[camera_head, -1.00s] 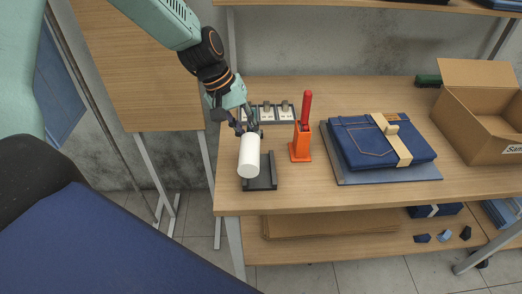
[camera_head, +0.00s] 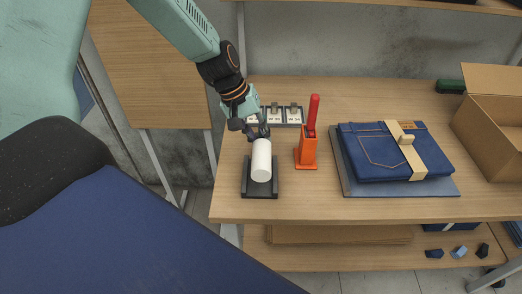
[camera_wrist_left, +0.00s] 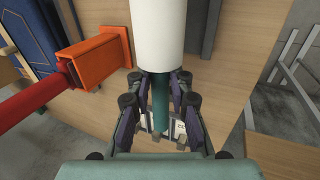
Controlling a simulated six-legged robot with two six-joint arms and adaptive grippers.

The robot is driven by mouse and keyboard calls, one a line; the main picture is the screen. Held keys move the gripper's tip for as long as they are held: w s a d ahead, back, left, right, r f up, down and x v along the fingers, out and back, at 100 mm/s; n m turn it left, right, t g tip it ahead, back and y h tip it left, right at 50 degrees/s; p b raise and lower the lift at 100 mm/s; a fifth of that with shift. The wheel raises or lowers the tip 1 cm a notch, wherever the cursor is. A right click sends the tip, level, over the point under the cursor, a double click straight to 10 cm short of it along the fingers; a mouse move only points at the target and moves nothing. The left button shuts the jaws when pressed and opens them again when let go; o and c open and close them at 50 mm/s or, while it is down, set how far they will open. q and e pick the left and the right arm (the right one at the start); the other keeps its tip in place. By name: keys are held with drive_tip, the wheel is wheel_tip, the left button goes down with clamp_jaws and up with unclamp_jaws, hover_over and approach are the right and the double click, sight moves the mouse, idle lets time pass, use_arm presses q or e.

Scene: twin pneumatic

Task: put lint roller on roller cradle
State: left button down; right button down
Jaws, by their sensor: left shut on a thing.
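The lint roller has a white cylinder (camera_head: 261,160) and a teal handle (camera_wrist_left: 160,105). My left gripper (camera_head: 258,135) is shut on the handle, with its fingers on both sides of it in the left wrist view (camera_wrist_left: 160,92). The white end points toward the front table edge. The dark grey roller cradle (camera_head: 260,193) lies on the table under the roller, which hides its middle. From the head view the roller lines up between the cradle's sides; I cannot tell whether it touches. My right gripper is not in view.
An orange holder (camera_head: 307,151) with a red-handled tool (camera_head: 313,112) stands just right of the cradle. Folded jeans (camera_head: 370,160) lie on a grey board farther right. A cardboard box (camera_head: 490,130) is at the right. A row of small labelled units (camera_head: 292,115) sits behind the roller.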

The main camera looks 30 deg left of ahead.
sight(256, 147)
use_arm(q)
drive_tip(key=shift+w+f, duration=0.1)
drive_tip(key=shift+f, duration=0.4)
drive_tip(key=f, duration=0.1)
drive_tip(key=f+b, duration=0.1)
drive_tip(key=a+f, duration=0.1)
drive_tip(key=shift+s, duration=0.35)
drive_tip(key=shift+d+f, duration=0.1)
drive_tip(key=shift+d, duration=0.05)
drive_tip(key=shift+w+d, duration=0.25)
drive_tip(key=shift+f+b, duration=0.2)
drive_tip(key=shift+b, duration=0.15)
drive_tip(key=c, duration=1.5)
unclamp_jaws()
drive_tip(key=shift+s+a+r, duration=0.1)
drive_tip(key=shift+s+a, duration=0.1)
drive_tip(key=shift+a, duration=0.05)
drive_tip(key=shift+d, duration=0.1)
drive_tip(key=shift+w+d, duration=0.1)
drive_tip(key=shift+w, duration=0.05)
